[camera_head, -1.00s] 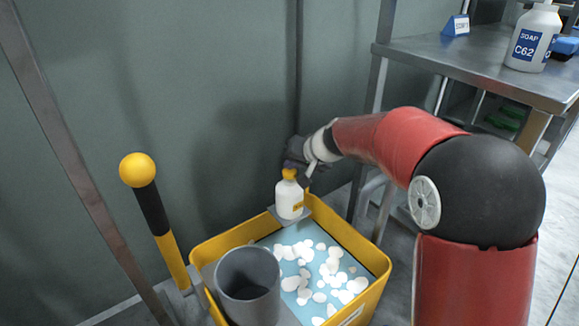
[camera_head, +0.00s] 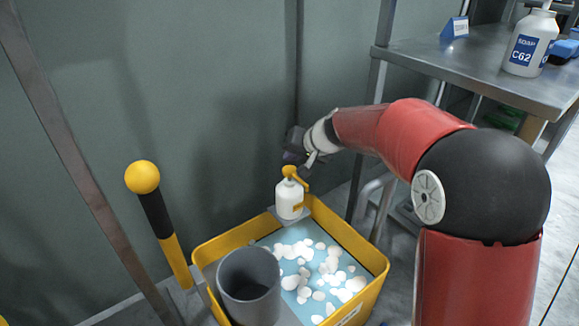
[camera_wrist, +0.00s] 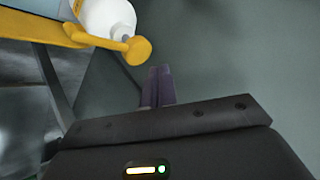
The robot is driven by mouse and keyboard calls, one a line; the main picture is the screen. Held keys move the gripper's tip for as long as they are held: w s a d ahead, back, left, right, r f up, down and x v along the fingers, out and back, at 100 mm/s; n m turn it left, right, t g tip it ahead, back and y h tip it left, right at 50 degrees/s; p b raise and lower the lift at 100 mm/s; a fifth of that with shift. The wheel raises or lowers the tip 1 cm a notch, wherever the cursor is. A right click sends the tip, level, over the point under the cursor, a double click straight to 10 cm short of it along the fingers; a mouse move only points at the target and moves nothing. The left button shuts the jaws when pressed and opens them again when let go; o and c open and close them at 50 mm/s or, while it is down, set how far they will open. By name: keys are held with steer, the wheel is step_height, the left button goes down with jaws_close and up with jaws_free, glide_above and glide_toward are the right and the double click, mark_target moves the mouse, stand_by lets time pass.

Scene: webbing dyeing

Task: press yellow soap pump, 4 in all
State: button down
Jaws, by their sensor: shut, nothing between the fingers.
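The white soap bottle (camera_head: 288,203) with a yellow pump (camera_head: 291,172) stands upright on a small grey ledge at the back edge of the yellow tub. My gripper (camera_head: 291,157) is shut and empty, just above and behind the pump head, seemingly apart from it. In the wrist view, my gripper's dark purple fingers (camera_wrist: 158,86) are closed together. The yellow pump head (camera_wrist: 138,50) lies up and left of the fingertips there, with a visible gap in the picture. The white bottle (camera_wrist: 106,16) is partly cut off by the top edge.
The yellow tub (camera_head: 376,265) holds blue liquid with white foam clumps, and a grey cylinder (camera_head: 249,270) stands at its front left. A yellow-and-black post with a ball top (camera_head: 142,177) is to the left. A metal table (camera_head: 480,72) at right carries a C62 soap bottle (camera_head: 529,43).

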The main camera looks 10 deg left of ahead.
mark_target(293, 170)
step_height(293, 170, up, 4)
steer(key=p, duration=0.2)
steer(key=shift+r+p, duration=0.15)
steer(key=shift+p, duration=0.15)
stand_by(0.5)
steer(key=s+d+r+h+p, duration=0.1)
steer(key=s+d+r, duration=0.4)
steer(key=s+d, duration=0.25)
steer(key=s+d+m+h+p, duration=0.1)
steer(key=s+d+h+p, duration=0.2)
steer(key=s+d, duration=1.8)
steer(key=s+h, duration=0.3)
steer(key=s, duration=0.1)
steer(key=shift+s+r+m, duration=0.2)
steer(key=shift+m, duration=0.2)
steer(key=shift+d, duration=0.1)
